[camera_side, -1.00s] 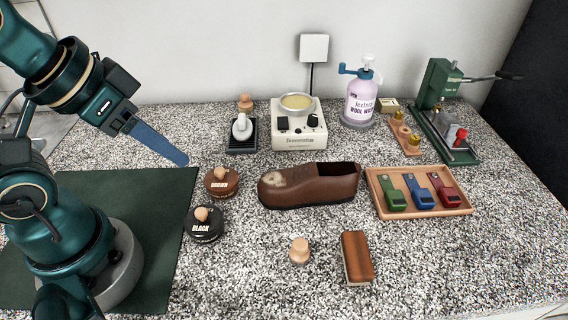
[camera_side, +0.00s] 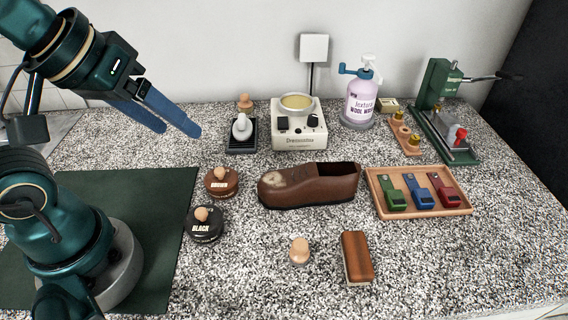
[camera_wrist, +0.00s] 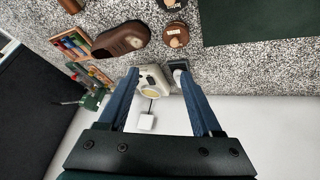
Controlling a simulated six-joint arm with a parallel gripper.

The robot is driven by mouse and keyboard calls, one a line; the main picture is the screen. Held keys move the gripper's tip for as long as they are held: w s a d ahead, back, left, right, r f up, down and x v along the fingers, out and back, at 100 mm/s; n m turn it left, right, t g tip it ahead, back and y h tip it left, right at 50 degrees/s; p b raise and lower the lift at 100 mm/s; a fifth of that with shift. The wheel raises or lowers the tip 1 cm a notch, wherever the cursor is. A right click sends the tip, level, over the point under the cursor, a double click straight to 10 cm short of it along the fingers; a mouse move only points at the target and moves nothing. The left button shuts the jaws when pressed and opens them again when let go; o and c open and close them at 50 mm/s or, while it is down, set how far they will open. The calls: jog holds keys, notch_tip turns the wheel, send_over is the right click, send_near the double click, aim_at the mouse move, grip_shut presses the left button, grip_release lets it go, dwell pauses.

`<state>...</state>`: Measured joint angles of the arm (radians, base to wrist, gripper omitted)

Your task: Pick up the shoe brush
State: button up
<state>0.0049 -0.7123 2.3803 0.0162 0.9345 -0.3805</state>
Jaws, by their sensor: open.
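The shoe brush (camera_side: 357,257), a brown wooden block with pale bristles under it, lies on the speckled counter at the front, right of a small wooden-knobbed dauber (camera_side: 299,251). In the wrist view, part of a brown block that may be the brush (camera_wrist: 71,5) shows at the top edge. My gripper (camera_side: 180,129) is open and empty, raised at the upper left, far from the brush. In the wrist view its two blue fingers (camera_wrist: 163,76) are spread apart with nothing between them.
A brown shoe (camera_side: 310,184) lies behind the brush. Polish tins marked brown (camera_side: 222,187) and black (camera_side: 205,230) stand left of it. A wooden tray (camera_side: 450,208) with coloured tools sits at right. The counter around the brush is clear.

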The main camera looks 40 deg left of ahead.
jog(key=w+d+r+n, duration=0.3)
jog(key=w+r+n, duration=0.15)
jog(key=w, duration=0.25)
jog(key=n+g, duration=0.3)
send_over(357, 253)
jog(key=w+a, duration=0.2)
jog(key=shift+h, duration=0.4)
notch_tip(357, 253, down, 14)
jog(key=shift+s+r, duration=0.15)
jog(key=shift+r, duration=0.1)
jog(key=shift+m+g+y, duration=0.3)
jog(key=shift+m+g, duration=0.25)
jog(key=shift+g, duration=0.05)
jog(key=f, duration=0.1)
jog(key=s+d+f, duration=0.1)
jog(key=f, duration=0.1)
jog(key=s+f, duration=0.1)
jog(key=shift+s+d+f, duration=0.15)
jog(key=shift+s+d, duration=0.1)
jog(key=shift+d, duration=0.15)
jog(key=shift+w+f, duration=0.2)
jog(key=shift+f, duration=1)
jog(key=shift+w+f, duration=0.2)
jog(key=shift+f, duration=0.95)
grip_shut()
